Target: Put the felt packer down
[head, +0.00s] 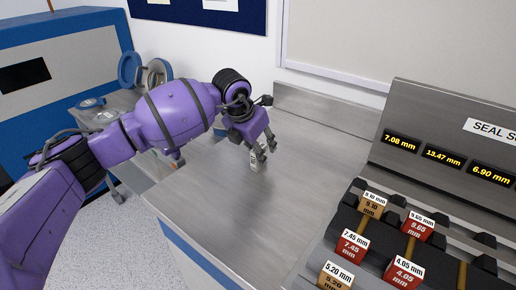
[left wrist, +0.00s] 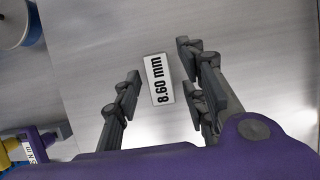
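A small pale block labelled 8.60 mm (left wrist: 160,80), which I take to be the felt packer, stands on the bare metal counter (head: 215,205). It also shows in the head view (head: 255,164), just under my left gripper (head: 265,150). In the left wrist view my left gripper (left wrist: 165,88) is open, with its fingers apart on either side of the block. A gap shows on both sides, so the fingers do not appear to grip it. My right gripper is in neither view.
A rack (head: 345,212) with several red and tan labelled blocks stands at the right, before a steel panel (head: 455,150) with yellow number displays. A blue-rimmed round part (head: 130,70) is at the back left. The counter around the pale block is clear.

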